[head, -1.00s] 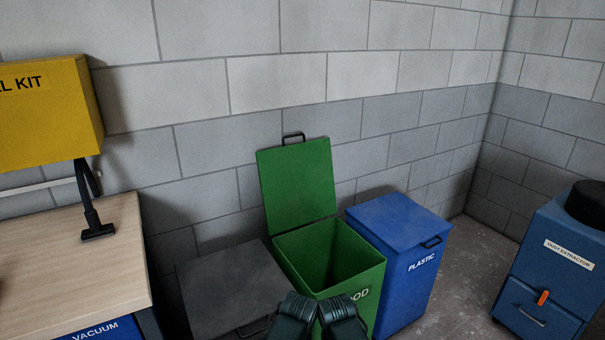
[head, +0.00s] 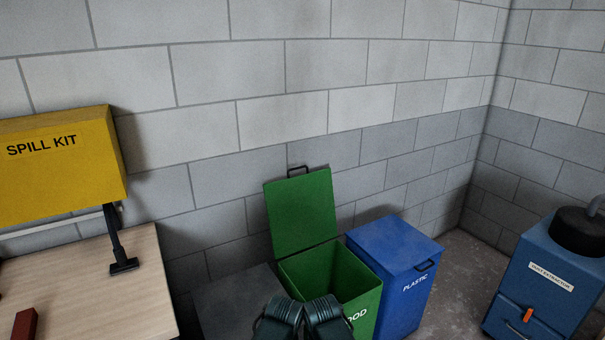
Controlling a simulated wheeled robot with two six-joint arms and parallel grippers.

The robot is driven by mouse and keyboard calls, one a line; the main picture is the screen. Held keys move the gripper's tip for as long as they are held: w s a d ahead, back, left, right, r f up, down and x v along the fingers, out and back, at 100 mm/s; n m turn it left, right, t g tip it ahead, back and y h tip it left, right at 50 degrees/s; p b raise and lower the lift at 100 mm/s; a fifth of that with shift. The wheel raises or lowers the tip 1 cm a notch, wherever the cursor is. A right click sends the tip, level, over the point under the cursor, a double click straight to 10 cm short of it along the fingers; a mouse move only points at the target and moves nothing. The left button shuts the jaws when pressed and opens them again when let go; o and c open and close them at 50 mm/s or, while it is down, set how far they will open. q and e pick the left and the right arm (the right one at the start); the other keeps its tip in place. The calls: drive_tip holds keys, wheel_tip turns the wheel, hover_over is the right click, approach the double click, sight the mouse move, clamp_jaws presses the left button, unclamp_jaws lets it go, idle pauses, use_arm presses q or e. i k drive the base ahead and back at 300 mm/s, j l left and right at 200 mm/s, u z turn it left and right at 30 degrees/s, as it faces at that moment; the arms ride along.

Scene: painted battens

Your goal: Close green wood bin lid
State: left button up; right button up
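The green bin (head: 359,288), with part of a white label ending "OOD" on its front, stands open near the bottom middle of the head view. Its green lid (head: 301,213) is raised and stands nearly upright at the back, close to the block wall. A black handle (head: 298,170) sits on the lid's top edge. The bin's inside shows partly and no contents can be made out.
A blue bin (head: 409,293) marked PLASTIC, lid shut, stands right of the green bin. A dark grey lid (head: 228,304) lies left. A workbench (head: 95,285) and yellow SPILL KIT box (head: 60,165) are farther left. A blue dust extractor (head: 545,285) stands right, with floor between (head: 455,275).

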sight(301, 209)
drive_tip(key=i+l+z, duration=0.35)
drive_tip(key=i, duration=0.3)
drive_tip(key=i+z, duration=0.3)
drive_tip(key=i, duration=0.35)
